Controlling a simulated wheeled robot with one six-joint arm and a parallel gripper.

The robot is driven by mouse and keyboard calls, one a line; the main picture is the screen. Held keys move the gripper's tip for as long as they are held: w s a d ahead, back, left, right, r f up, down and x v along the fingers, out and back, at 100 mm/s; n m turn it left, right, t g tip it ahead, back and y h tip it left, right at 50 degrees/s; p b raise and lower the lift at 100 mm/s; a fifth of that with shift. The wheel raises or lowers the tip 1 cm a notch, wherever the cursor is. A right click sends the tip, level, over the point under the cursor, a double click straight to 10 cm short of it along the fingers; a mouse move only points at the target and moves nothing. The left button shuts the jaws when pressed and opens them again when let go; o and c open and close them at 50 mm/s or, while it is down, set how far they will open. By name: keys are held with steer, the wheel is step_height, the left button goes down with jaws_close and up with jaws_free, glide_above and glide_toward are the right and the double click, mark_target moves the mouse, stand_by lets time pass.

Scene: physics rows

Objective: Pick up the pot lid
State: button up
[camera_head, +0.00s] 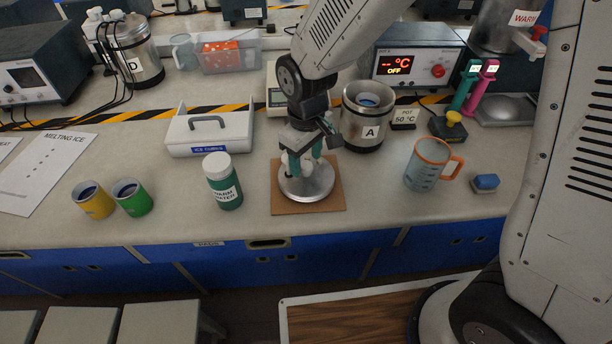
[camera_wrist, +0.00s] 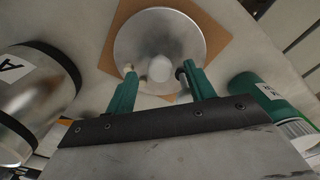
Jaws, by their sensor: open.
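The pot lid (camera_head: 312,184) is a round silver disc lying on a brown square board (camera_head: 330,205) on the bench. In the wrist view the lid (camera_wrist: 150,30) shows a pale round knob (camera_wrist: 160,68) at its middle. My gripper (camera_head: 303,165) is above the lid, pointing down. In the wrist view my gripper (camera_wrist: 156,72) has its two green fingers apart, one on each side of the knob. I cannot tell whether a finger touches the knob.
A metal pot marked A (camera_head: 367,125) stands right behind the lid. A green-and-white bottle (camera_head: 223,182) stands to the left, a grey mug with orange rim (camera_head: 430,165) to the right. A white box (camera_head: 208,131) with a handle is at the back left. The bench front is clear.

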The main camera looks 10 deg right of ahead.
steer(key=shift+f, duration=0.4)
jaws_close()
steer(key=shift+r, duration=0.1)
